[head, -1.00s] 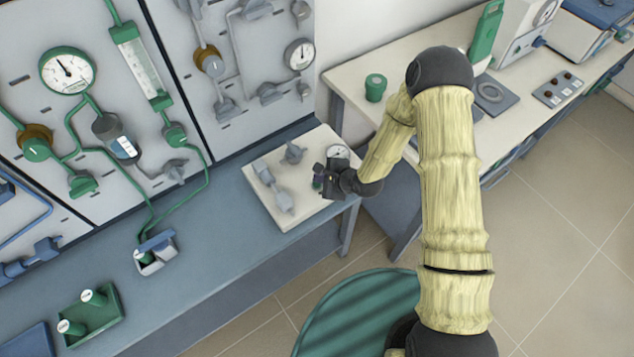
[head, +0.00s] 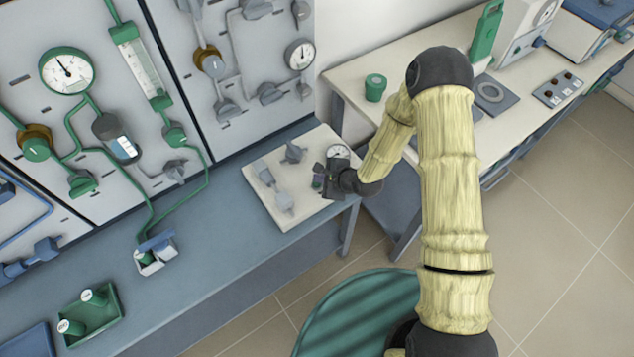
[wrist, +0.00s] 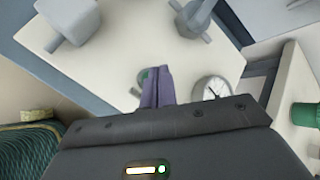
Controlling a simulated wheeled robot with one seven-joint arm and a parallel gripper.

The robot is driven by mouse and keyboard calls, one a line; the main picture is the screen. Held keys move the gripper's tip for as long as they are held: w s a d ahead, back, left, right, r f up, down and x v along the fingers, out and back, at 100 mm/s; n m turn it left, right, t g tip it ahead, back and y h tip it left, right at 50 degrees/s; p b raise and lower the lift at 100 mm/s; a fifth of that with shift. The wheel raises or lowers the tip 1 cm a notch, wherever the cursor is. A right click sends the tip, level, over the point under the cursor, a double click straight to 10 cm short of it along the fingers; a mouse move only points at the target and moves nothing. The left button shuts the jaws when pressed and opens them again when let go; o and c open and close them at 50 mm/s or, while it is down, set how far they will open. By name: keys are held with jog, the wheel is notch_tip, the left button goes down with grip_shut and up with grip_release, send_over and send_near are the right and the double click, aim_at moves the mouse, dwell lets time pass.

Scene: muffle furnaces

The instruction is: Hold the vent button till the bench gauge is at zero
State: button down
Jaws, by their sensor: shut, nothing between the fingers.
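The bench gauge (head: 338,152) is a small white dial on the pale board at the bench's right end. It also shows in the wrist view (wrist: 211,90), right of my fingers; its needle is visible but I cannot read the value. My gripper (head: 318,182) is over the board, just left of and below the gauge. In the wrist view its purple fingers (wrist: 155,80) are shut together with nothing between them. A small greenish round part (wrist: 143,76), possibly the vent button, is mostly hidden behind the fingertips. I cannot tell whether they touch or press it.
Grey valve fittings (head: 270,185) stand on the pale board (head: 293,214) beside my gripper. A wall panel with gauges (head: 67,70) and green pipes rises behind the bench. A green tray (head: 111,318) is at lower left. A green cup (head: 375,88) stands on the right table.

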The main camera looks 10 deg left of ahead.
aim_at(320, 187)
jog(key=shift+f, duration=0.4)
jog(key=shift+f+b, duration=0.45)
jog(key=shift+b, duration=0.1)
dwell(1.9)
jog(key=shift+r, duration=0.15)
dwell(0.4)
jog(key=shift+r+p, duration=0.7)
jog(key=shift+r, duration=0.05)
jog(key=shift+r+p, duration=2)
jog(key=shift+r, duration=0.55)
